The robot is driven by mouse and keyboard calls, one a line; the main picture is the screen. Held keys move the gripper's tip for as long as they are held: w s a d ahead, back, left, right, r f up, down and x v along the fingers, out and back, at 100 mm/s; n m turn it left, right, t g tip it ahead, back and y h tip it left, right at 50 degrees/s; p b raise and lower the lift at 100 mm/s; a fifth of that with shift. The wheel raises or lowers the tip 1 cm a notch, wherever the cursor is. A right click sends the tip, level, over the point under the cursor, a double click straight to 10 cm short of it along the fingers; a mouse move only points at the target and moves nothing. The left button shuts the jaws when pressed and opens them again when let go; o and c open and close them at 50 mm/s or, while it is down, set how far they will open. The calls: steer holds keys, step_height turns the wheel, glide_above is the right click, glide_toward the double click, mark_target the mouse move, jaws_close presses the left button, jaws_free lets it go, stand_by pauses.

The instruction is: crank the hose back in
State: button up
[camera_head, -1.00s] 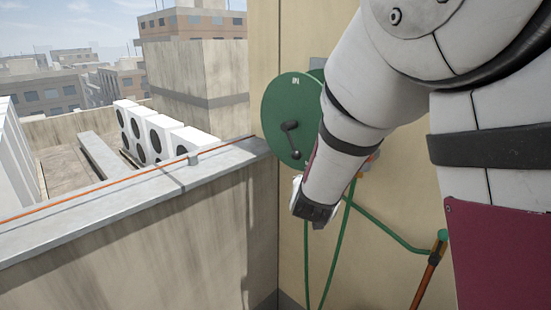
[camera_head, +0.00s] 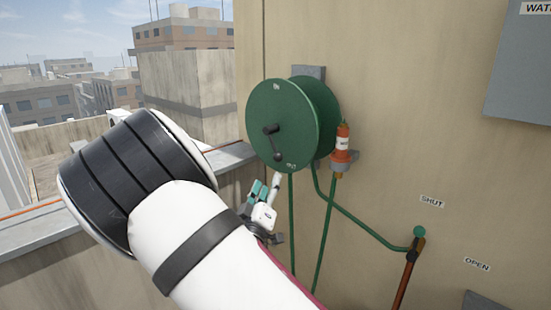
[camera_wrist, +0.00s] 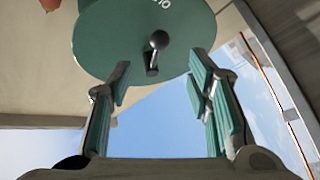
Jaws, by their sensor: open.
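The green hose reel (camera_head: 297,105) is mounted on the beige wall, marked IN at its top and OUT at its bottom. Its dark crank (camera_head: 272,130) points down from the hub, with a knob (camera_head: 278,157) at its lower end. Green hose (camera_head: 326,235) hangs below the reel. My gripper (camera_head: 266,188) is just below the reel face, partly hidden by my arm. In the wrist view, the teal-padded fingers of my gripper (camera_wrist: 159,74) are open and empty. The crank (camera_wrist: 154,55) appears between and beyond the fingertips, with no contact visible.
An orange bottle-like part (camera_head: 343,138) sits in a bracket right of the reel. A green-topped lever (camera_head: 418,232) stands near the SHUT (camera_head: 432,201) and OPEN (camera_head: 477,264) labels. A parapet (camera_head: 232,156) runs left, carrying an orange line.

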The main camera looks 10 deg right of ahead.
mark_target(277, 160)
steer(key=x, duration=1.2)
steer(key=shift+w+d+r, duration=0.1)
steer(key=shift+w, duration=0.2)
jaws_close()
